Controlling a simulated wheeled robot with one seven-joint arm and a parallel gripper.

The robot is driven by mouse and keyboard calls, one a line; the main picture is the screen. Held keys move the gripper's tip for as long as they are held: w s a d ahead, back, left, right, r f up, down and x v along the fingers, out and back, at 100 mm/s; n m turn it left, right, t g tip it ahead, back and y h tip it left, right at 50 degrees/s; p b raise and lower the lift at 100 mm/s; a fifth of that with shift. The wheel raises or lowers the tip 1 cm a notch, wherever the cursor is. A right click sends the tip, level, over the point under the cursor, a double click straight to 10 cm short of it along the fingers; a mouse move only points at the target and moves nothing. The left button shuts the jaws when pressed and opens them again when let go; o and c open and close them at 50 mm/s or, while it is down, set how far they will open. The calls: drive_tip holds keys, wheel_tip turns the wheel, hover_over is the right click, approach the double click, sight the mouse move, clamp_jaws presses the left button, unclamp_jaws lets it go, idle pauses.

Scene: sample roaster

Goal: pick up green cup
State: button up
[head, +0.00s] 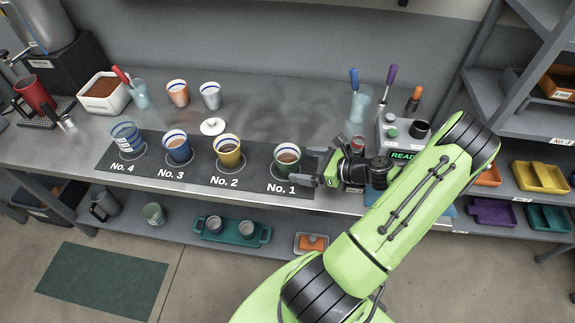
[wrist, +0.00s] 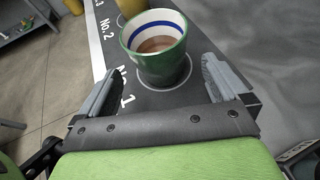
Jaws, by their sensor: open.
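The green cup (head: 287,160) stands upright on the No. 1 spot of the dark mat (head: 200,182) on the counter. It has a white inside with a blue band and holds brown liquid. My gripper (head: 316,166) is just to its right in the head view, low and level with it. In the wrist view the green cup (wrist: 158,62) stands ahead of my open fingers (wrist: 160,90), roughly centred between their lines.
A yellow cup (head: 228,152) is at No. 2, a blue cup (head: 177,149) at No. 3, and a striped glass (head: 125,138) at No. 4. A white lid (head: 213,126) lies behind them. A device with a READY screen (head: 403,155) is behind my arm.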

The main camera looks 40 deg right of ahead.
sight(287, 162)
drive_tip(key=b+x, duration=0.1)
drive_tip(key=x, duration=0.5)
drive_tip(key=shift+w+a+f, duration=0.1)
drive_tip(key=shift+w+a, duration=0.05)
drive_tip(key=shift+w, duration=0.15)
drive_tip(key=shift+s, duration=0.1)
drive_tip(key=shift+c, duration=0.3)
drive_tip(key=c, duration=1.2)
